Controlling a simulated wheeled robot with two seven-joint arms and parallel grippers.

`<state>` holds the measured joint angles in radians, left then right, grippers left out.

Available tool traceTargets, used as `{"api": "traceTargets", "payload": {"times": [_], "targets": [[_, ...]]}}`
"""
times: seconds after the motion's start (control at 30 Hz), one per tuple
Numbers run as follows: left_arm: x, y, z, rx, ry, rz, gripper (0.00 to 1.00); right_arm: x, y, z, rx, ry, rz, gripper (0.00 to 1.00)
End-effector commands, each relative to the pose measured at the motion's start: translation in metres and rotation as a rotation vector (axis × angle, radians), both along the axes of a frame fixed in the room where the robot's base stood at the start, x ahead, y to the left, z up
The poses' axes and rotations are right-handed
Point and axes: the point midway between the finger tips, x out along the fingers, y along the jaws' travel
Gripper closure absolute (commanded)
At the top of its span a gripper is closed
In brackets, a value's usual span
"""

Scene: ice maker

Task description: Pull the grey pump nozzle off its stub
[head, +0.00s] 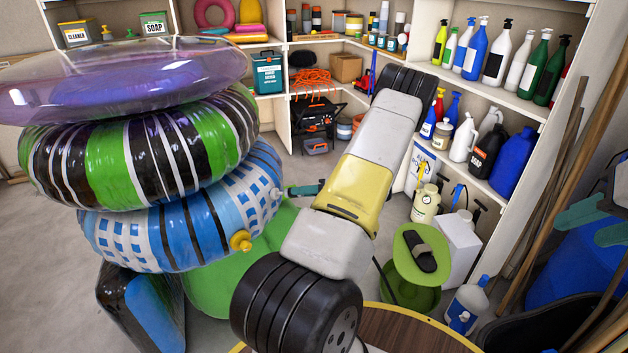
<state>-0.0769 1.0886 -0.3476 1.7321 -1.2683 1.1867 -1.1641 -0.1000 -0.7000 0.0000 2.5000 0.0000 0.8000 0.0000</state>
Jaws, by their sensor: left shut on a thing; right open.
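A green pump-like body (412,270) with a black pad on top stands on the floor right of centre. A thin black hose (384,280) runs from beside it up behind my arm. The grey nozzle and its stub are not visible; my large white, yellow and black arm crosses the middle of the view and covers that area.
Stacked inflatable rings (165,205) fill the left, one with a yellow valve (240,241). A round brown table top (410,330) is at the bottom. Bottle shelves (505,95) stand behind. Wooden poles (545,200) lean at right. Bare floor shows at far left.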

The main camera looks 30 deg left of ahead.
Motion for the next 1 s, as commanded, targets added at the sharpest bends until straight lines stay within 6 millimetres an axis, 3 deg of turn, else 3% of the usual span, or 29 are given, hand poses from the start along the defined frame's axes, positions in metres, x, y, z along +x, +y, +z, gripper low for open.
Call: {"api": "traceTargets", "payload": {"times": [0.43,1.0], "targets": [[0.001,-0.004,0.002,0.001,0.000,-0.001,1.00,0.000,0.000,0.000,0.000,0.000,0.000,0.58],[0.009,-0.038,0.013,0.001,0.000,0.000,1.00,0.000,0.000,0.000,0.000,0.000,0.000,0.58]]}}
